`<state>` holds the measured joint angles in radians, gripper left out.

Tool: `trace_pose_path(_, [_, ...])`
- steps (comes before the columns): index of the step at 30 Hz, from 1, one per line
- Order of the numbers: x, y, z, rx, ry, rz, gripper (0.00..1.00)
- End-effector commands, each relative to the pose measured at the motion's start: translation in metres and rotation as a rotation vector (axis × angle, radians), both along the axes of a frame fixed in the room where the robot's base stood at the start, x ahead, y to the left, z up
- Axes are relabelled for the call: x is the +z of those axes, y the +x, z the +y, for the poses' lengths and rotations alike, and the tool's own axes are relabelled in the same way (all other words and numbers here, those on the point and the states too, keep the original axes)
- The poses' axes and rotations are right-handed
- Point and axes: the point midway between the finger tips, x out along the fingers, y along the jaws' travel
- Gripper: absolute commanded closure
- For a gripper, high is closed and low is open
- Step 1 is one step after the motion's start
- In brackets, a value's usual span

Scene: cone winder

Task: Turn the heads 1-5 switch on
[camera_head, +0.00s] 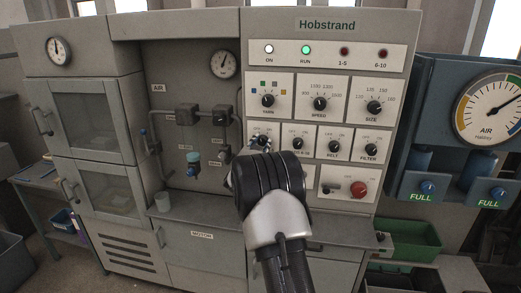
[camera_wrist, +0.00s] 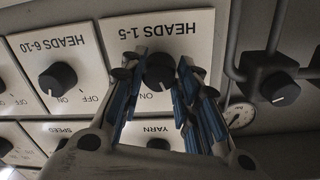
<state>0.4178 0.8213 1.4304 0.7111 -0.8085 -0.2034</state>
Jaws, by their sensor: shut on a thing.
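The heads 1-5 switch is a dark round knob (camera_wrist: 160,70) on a white plate marked HEADS 1-5 (camera_wrist: 160,28), upside down in the wrist view. My gripper (camera_wrist: 158,88) has its blue-padded fingers on either side of the knob and is shut on it. A short light mark shows on the knob's lower part, near the ON label; the OFF label is hidden by a finger. In the head view my gripper (camera_head: 262,143) reaches the left plate of the lower switch row, and my wrist covers much of that plate.
The HEADS 6-10 knob (camera_wrist: 57,78) sits close beside. The YARN knob (camera_head: 268,101) is just above. The ON lamp (camera_head: 269,49) and green RUN lamp (camera_head: 306,50) are lit; the 1-5 lamp (camera_head: 344,52) and 6-10 lamp (camera_head: 382,54) look dark. Pipework (camera_wrist: 270,75) stands nearby.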

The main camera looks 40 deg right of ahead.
Motion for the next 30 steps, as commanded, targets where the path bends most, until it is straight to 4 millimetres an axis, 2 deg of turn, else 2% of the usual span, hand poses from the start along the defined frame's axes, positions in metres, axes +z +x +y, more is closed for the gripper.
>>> trace_pose_path(18, [-0.001, 0.001, 0.0007, 0.001, 0.366, -0.432, 0.94])
trace_pose_path(30, [0.0015, 0.0009, 0.0007, 0.001, 0.528, -0.621, 0.94])
